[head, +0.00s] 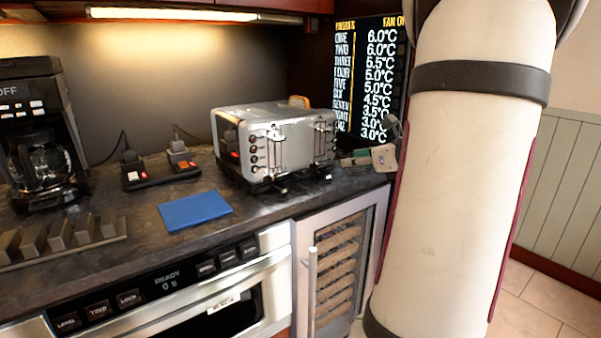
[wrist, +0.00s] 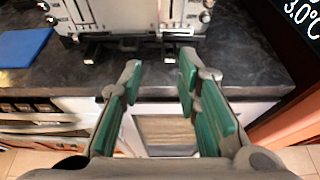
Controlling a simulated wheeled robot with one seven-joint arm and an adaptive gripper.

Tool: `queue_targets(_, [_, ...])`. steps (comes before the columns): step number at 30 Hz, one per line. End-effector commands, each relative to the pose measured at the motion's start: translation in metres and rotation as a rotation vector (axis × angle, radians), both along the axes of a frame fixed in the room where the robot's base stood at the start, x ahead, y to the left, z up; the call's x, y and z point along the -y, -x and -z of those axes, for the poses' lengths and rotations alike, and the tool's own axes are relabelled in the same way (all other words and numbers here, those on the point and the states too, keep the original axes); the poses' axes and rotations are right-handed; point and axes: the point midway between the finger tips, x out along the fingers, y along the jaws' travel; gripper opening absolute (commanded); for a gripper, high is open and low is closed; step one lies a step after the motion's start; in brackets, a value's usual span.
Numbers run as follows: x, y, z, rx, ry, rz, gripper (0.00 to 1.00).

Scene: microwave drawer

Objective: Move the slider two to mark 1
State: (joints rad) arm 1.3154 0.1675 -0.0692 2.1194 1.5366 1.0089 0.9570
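No part in view carries a readable label "slider two" or "mark 1". A silver toaster (head: 290,150) stands on the dark counter, with knobs and two dark levers low on its front. The toaster also shows at the top of the wrist view (wrist: 130,14), with its left lever (wrist: 92,50) and right lever (wrist: 168,48). A row of grey upright tabs (head: 60,235) on a strip sits at the counter's left; I cannot tell if these are sliders. My gripper (head: 350,160), also in the wrist view (wrist: 160,78), is open and empty, in front of the toaster's right part, apart from it.
A blue cloth or mat (head: 195,211) lies left of the toaster. Switched sockets (head: 160,170) and a coffee maker (head: 42,135) stand farther left. Below are a microwave drawer (head: 200,290) and a glass-fronted cooler (head: 340,265). A temperature display (head: 370,75) is behind. My arm covers the right side.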

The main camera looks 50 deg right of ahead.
Motion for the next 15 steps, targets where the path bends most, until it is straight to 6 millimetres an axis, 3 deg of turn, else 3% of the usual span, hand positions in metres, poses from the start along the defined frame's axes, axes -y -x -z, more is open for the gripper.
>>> queue_targets(15, [0.019,-0.086,0.037,-0.002,0.002,-0.007,0.30])
